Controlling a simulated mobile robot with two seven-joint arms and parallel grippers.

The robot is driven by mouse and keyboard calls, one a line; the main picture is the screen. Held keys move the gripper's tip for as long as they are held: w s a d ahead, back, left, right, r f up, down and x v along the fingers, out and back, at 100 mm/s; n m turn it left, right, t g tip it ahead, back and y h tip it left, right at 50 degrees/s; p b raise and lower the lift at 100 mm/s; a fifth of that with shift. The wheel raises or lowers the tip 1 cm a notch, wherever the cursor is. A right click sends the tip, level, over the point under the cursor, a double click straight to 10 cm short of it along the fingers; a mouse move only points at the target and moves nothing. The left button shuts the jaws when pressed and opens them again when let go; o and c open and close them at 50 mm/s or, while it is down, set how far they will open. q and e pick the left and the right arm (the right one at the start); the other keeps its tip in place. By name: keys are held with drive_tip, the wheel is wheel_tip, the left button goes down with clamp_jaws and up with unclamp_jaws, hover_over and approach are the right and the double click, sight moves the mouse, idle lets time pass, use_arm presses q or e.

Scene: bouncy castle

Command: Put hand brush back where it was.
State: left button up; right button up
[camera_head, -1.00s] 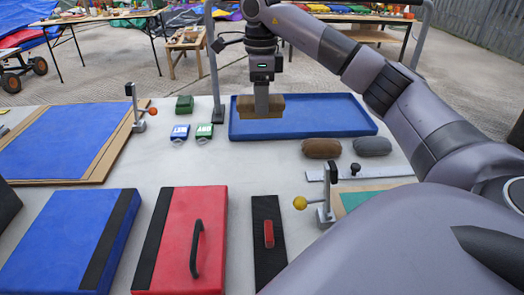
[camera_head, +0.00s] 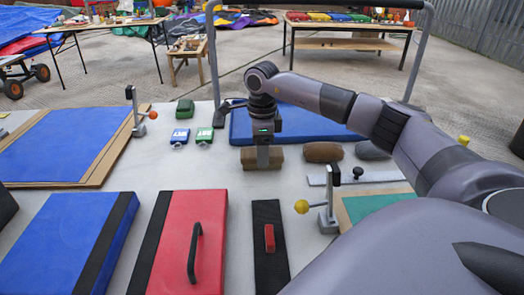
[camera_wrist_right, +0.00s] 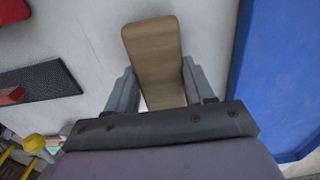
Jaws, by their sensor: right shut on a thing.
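The hand brush (camera_head: 262,162) shows as a brown, wood-like block. My right gripper (camera_head: 263,148) is shut on it, just in front of the blue tray (camera_head: 305,124) and left of a brown rounded bundle (camera_head: 323,152). In the right wrist view the brush (camera_wrist_right: 153,48) sticks out between the two grey fingers of the gripper (camera_wrist_right: 158,85), over the pale table top. Its bristles cannot be made out. I cannot tell whether it touches the table. My left gripper is not in view.
Blue (camera_head: 180,137) and green (camera_head: 205,136) small items stand left. Bare table lies between.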

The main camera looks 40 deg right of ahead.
drive_tip(key=o, duration=0.6)
drive_tip(key=shift+f, duration=0.15)
drive_tip(key=o, duration=0.4)
wheel_tip(320, 180, up, 12)
drive_tip(key=p, duration=0.1)
drive_tip(key=shift+r, duration=0.2)
drive_tip(key=shift+r+p, duration=0.1)
drive_tip(key=shift+p, duration=0.25)
